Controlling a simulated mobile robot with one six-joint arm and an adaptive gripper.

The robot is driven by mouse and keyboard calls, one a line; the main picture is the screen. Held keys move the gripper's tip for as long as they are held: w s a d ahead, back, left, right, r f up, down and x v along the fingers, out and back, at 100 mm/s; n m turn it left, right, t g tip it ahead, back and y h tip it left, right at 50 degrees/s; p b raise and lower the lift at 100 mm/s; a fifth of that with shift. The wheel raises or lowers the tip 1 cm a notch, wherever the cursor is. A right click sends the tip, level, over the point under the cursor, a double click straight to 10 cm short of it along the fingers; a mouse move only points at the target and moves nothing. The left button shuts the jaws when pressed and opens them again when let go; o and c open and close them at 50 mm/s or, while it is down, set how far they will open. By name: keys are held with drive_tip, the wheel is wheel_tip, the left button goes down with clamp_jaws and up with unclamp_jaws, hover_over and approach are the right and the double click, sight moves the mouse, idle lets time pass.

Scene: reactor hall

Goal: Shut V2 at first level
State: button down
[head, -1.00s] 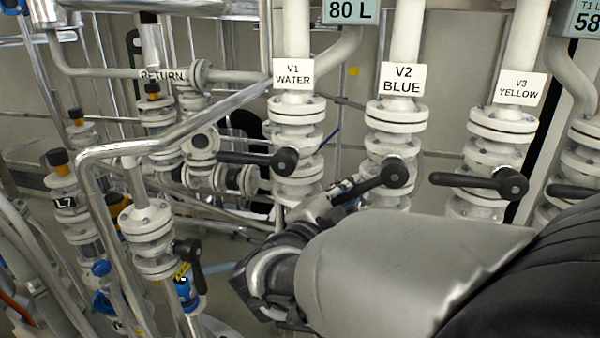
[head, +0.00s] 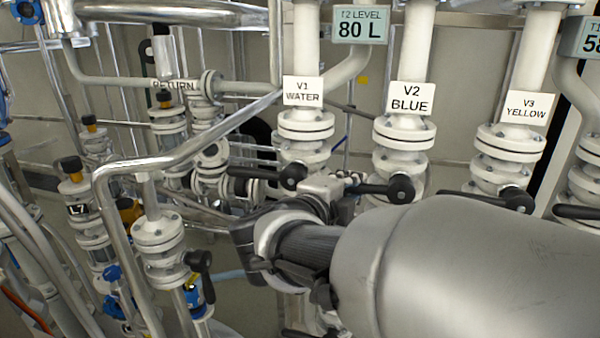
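The V2 BLUE label (head: 410,98) hangs on a white flanged pipe, the middle one of three. Below it, the V2 valve's black lever (head: 375,189) points left from its round hub and lies nearly level. My gripper (head: 338,184) is at the lever's left end, between the V1 and V2 valves. Its fingers appear to touch or overlap the lever's end. They are small and partly hidden by my wrist, so I cannot tell whether they are closed on it. The T2 level display (head: 360,25) above reads 80 L.
The V1 WATER lever (head: 262,174) is close left of my gripper and points left. The V3 YELLOW lever (head: 480,198) is on the right, partly behind my arm. A bent metal pipe (head: 180,160) and the L7 valve column (head: 85,210) stand at the left.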

drive_tip(key=shift+r, duration=0.5)
drive_tip(key=c, duration=1.8)
unclamp_jaws()
drive_tip(key=shift+c, duration=0.2)
drive_tip(key=o, duration=0.4)
drive_tip(key=shift+f, duration=0.15)
drive_tip(key=shift+s+a, duration=0.1)
drive_tip(key=v, duration=1.1)
drive_tip(key=shift+s+a, duration=0.15)
drive_tip(key=shift+s, duration=0.2)
